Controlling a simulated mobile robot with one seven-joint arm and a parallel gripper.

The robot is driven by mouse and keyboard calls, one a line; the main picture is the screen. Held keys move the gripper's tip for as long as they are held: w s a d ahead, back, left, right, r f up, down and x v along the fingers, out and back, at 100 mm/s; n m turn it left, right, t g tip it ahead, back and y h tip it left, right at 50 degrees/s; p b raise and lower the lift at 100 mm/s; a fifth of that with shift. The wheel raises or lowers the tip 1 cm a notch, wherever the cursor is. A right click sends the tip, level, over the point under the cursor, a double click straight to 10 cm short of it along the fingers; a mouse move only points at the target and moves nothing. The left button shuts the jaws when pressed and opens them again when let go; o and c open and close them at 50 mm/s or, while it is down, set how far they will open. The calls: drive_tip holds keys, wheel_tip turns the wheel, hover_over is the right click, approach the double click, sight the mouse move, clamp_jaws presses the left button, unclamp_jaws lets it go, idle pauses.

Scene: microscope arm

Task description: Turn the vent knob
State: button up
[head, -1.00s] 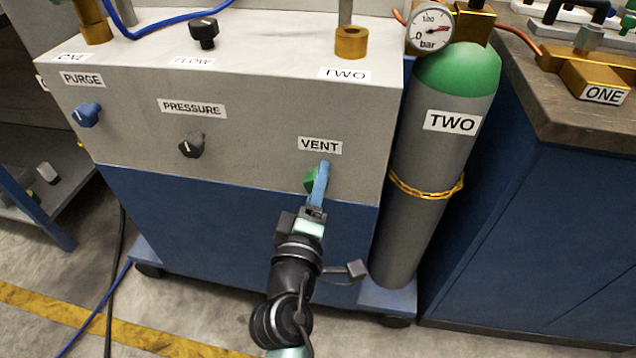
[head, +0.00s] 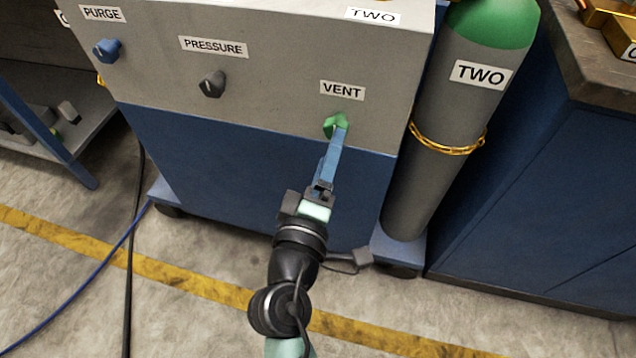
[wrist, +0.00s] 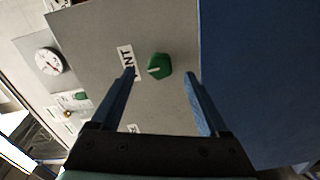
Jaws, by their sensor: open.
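The green vent knob (head: 335,124) sits on the grey front panel under the VENT label (head: 342,90). In the wrist view the knob (wrist: 159,66) stands ahead of and between my open fingers, with clear space on both sides. A pale pointer line on it points toward the label side. My gripper (head: 340,138) is just in front of and below the knob in the head view, its blue fingers hiding the knob's lower part. In the wrist view my gripper (wrist: 160,74) is open and empty, and no finger touches the knob.
A black pressure knob (head: 212,83) and a blue purge knob (head: 107,50) are on the same panel to the left. A grey cylinder with a green top (head: 445,130), held by a gold chain (head: 447,148), stands right of the cabinet.

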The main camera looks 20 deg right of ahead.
drive_tip(key=v, duration=0.6)
drive_tip(key=shift+s+a, duration=0.25)
drive_tip(key=shift+s, duration=0.05)
drive_tip(key=w+a+r+m+t+y, duration=0.1)
drive_tip(key=w+r+m+t, duration=0.2)
drive_tip(key=r, duration=0.8)
drive_tip(key=w+a+r+m+t+y, duration=0.1)
drive_tip(key=w+a+r+m+t, duration=0.2)
drive_tip(key=r, duration=0.8)
drive_tip(key=s+a+r+m+t+y, duration=0.1)
drive_tip(key=s+a+r+t+y, duration=0.15)
drive_tip(key=r, duration=0.55)
drive_tip(key=s+a+r+t+y, duration=0.1)
drive_tip(key=s+r+t+y, duration=0.15)
drive_tip(key=r, duration=0.45)
drive_tip(key=s+a+r+m+t+y, duration=0.1)
drive_tip(key=s+a+r+y, duration=0.15)
drive_tip(key=r, duration=0.55)
wheel_tip(320, 180, up, 37)
drive_tip(key=p, duration=3.7)
drive_tip(key=shift+s+d+r, duration=0.15)
drive_tip(key=shift+d, duration=0.05)
drive_tip(key=shift+y, duration=0.25)
